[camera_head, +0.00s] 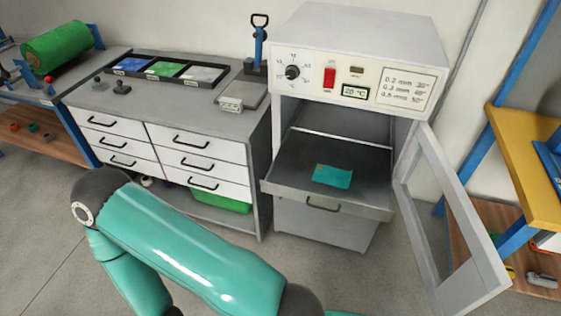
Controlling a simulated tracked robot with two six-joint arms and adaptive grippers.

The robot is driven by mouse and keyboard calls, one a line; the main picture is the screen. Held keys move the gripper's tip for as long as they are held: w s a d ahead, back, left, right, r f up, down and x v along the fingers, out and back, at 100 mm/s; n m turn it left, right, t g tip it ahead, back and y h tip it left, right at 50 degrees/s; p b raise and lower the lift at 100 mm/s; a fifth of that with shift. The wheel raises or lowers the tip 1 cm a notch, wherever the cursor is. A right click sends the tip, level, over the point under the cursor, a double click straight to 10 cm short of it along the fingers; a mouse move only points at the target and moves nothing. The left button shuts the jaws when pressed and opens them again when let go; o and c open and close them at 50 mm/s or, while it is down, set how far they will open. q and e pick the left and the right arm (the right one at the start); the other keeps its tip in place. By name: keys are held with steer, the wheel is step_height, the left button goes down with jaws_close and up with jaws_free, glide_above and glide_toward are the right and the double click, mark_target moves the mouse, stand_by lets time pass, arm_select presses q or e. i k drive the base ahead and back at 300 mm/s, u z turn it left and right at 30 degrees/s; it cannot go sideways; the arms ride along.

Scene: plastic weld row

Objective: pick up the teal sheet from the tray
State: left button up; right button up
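The teal sheet (332,176) is a small flat rectangle lying on the grey tray (295,172). The tray is pulled out of the white oven (345,40), and its dark handle (322,206) is at the front edge. One of my teal arms crosses the lower left of the view, below and in front of the tray, and does not touch the sheet. Neither gripper shows in this view.
The oven door (447,215) stands open at the right of the tray. A drawer cabinet (160,150) is at the left, with a sectioned black tray (170,72) and a blue-handled press (258,48) on top. A yellow-topped shelf (530,175) is at the far right.

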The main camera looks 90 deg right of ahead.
mark_target(341, 178)
steer(key=u, duration=0.3)
steer(key=i, duration=1.5)
steer(key=z, duration=2)
steer(key=i, duration=0.2)
steer(key=z, duration=2.4)
steer(key=i, duration=1.05)
steer(key=u, duration=0.15)
